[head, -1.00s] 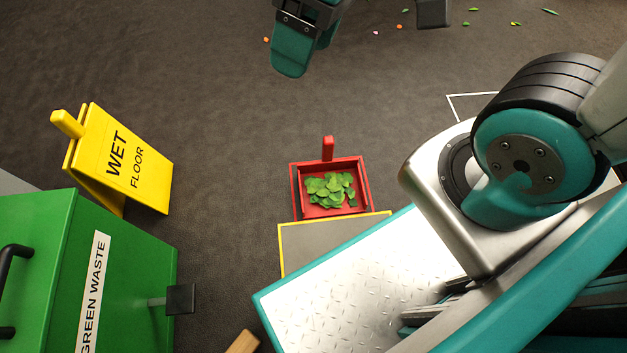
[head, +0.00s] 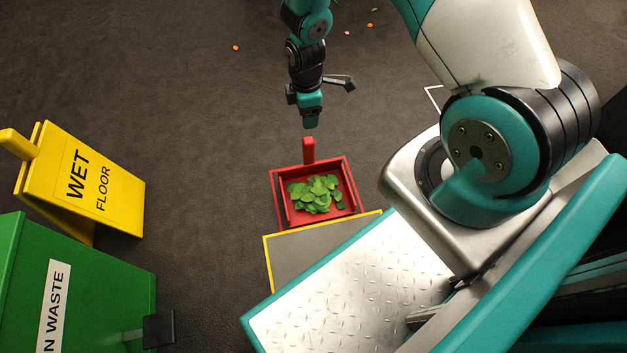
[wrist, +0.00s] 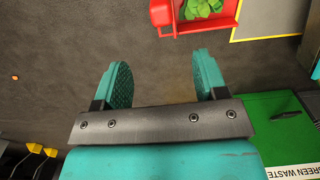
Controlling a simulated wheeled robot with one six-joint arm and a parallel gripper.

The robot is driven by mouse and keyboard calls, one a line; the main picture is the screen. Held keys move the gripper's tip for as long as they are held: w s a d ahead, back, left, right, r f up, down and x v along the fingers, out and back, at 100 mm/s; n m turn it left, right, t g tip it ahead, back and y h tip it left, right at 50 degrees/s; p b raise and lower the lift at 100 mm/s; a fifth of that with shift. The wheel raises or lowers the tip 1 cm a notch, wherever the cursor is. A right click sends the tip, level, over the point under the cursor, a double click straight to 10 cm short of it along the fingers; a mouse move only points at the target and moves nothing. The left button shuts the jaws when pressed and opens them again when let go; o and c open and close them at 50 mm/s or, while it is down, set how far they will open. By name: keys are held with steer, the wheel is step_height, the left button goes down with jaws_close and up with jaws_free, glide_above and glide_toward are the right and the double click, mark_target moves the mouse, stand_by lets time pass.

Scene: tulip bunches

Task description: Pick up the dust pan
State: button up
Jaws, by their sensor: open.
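The red dust pan (head: 276,197) sits on the dark floor in the head view, with a heap of green leaves (head: 315,193) in it. Its short red handle (head: 308,150) points to the far side. My gripper (head: 311,124) is just beyond the handle's end in the head view, close to it. In the wrist view my gripper (wrist: 163,80) shows two teal fingers spread apart with nothing between them. The dust pan (wrist: 233,18) is at the top of that view, partly cut off, with its handle (wrist: 161,13) ahead of the fingers and to their upper side.
A grey mat with a yellow edge (head: 292,262) adjoins the pan's near side. A yellow wet floor sign (head: 85,180) and a green waste bin (head: 110,290) stand at left. My base is at the lower right. The floor left of the pan is clear.

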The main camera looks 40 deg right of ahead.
mark_target(308, 140)
step_height(308, 140, down, 10)
steer(key=b, duration=0.5)
step_height(308, 140, down, 5)
steer(key=b, duration=0.4)
steer(key=shift+s, duration=0.15)
steer(key=shift+r, duration=0.1)
jaws_close()
